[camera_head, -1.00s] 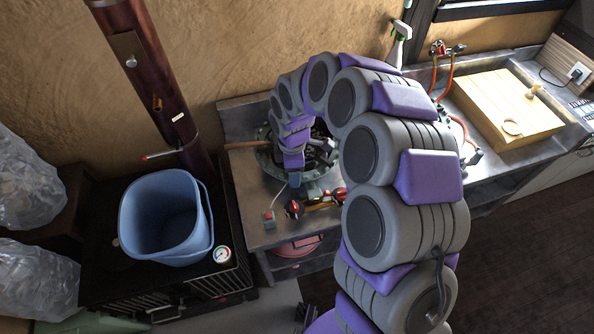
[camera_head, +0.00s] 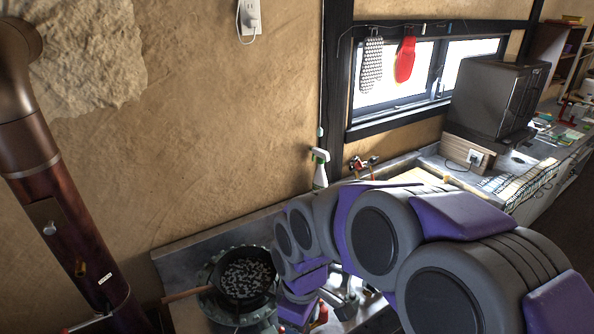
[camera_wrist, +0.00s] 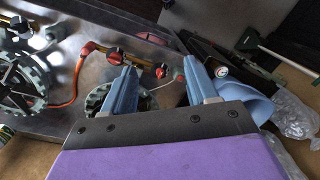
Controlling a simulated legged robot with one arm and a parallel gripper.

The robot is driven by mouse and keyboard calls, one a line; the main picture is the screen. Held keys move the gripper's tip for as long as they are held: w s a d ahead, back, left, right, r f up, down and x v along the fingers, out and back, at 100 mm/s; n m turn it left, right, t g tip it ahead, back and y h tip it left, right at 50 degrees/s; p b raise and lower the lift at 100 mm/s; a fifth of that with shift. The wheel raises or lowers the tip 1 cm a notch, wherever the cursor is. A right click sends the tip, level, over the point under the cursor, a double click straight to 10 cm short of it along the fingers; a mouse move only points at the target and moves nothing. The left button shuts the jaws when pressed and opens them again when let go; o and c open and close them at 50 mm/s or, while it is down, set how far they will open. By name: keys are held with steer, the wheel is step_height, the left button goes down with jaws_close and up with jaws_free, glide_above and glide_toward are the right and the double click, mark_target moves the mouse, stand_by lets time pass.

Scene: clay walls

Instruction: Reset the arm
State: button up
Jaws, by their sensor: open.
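My arm, grey with purple links, arcs in the head view from the lower right over the metal counter (camera_head: 190,262). Its purple end hangs at the bottom, right of the frying pan, and the fingertips are not visible there. In the wrist view my gripper (camera_wrist: 160,78) shows two blue fingers spread wide apart. Nothing is held between them. Below the fingers is the metal cooktop with red knobs (camera_wrist: 115,57) and an orange hose (camera_wrist: 75,80).
A dark pan (camera_head: 243,276) with dark and pale bits sits on a burner. A stovepipe (camera_head: 62,210) stands left. A spray bottle (camera_head: 320,167), window and black microwave (camera_head: 498,98) are at the back. The wrist view shows a blue bucket (camera_wrist: 258,104) and burner (camera_wrist: 18,85).

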steer(key=s+d+r+m, duration=0.1)
steer(key=s+d+m, duration=0.5)
steer(key=s, duration=0.3)
steer(key=s+d+r+m, duration=0.2)
steer(key=s+d+m, duration=0.4)
steer(key=s, duration=0.3)
steer(key=shift+s+r+m+g+b, duration=0.15)
steer(key=shift+s+m+g+b, duration=0.2)
steer(key=shift+s+m+g, duration=0.05)
steer(key=shift+a, duration=0.1)
